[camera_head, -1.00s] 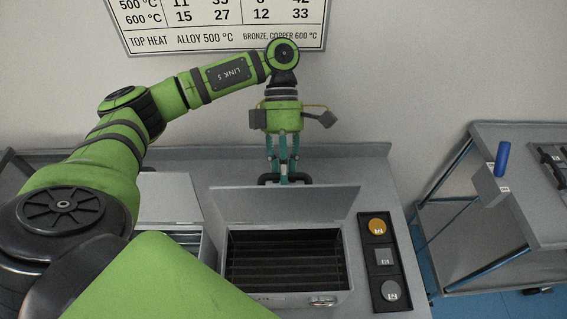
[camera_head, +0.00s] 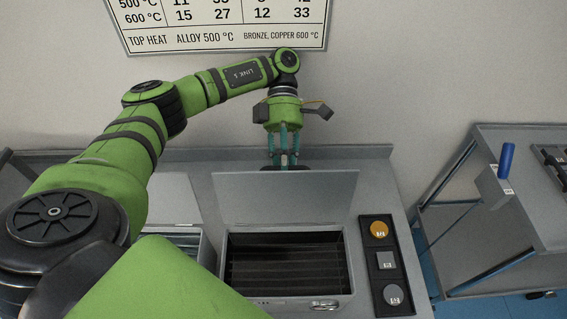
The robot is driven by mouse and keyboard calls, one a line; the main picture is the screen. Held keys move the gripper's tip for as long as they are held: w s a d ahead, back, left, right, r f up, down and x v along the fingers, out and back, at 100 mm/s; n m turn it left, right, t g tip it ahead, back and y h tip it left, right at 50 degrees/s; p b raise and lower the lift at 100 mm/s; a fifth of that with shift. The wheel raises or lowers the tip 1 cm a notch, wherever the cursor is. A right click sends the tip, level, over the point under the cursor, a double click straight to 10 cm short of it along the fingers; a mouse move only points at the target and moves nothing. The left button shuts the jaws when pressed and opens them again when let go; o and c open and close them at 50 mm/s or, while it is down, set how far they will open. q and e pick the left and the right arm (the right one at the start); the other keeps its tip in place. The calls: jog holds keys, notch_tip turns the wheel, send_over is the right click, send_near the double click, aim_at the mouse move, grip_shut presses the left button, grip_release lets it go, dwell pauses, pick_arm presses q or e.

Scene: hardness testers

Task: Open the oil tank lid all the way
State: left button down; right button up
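The tank (camera_head: 232,270) in the middle of the bench is open, and dark slats show inside. Its grey lid (camera_head: 285,198) stands raised at the rear edge and leans back. The black lid handle (camera_head: 307,168) is on the far side of the lid, mostly hidden by its top edge. My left gripper (camera_head: 284,161) points down behind this top edge, with its fingers at the handle. It appears shut on the handle, though the fingertips are hidden. My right gripper is not in view.
A second open tank with a raised lid (camera_head: 174,200) stands to the left, partly behind my arm. A button panel (camera_head: 371,267) is right of the tank. A wall with a temperature chart (camera_head: 220,20) rises behind; a grey cart (camera_head: 520,215) stands at right.

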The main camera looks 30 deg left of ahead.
pick_arm(q)
jog(key=c, duration=1.3)
grip_release()
jog(key=shift+s+f, duration=0.15)
jog(key=shift+f, duration=0.45)
jog(key=shift+o, duration=1.3)
jog(key=shift+w+a+r, duration=0.1)
jog(key=shift+w, duration=0.15)
notch_tip(320, 180, up, 10)
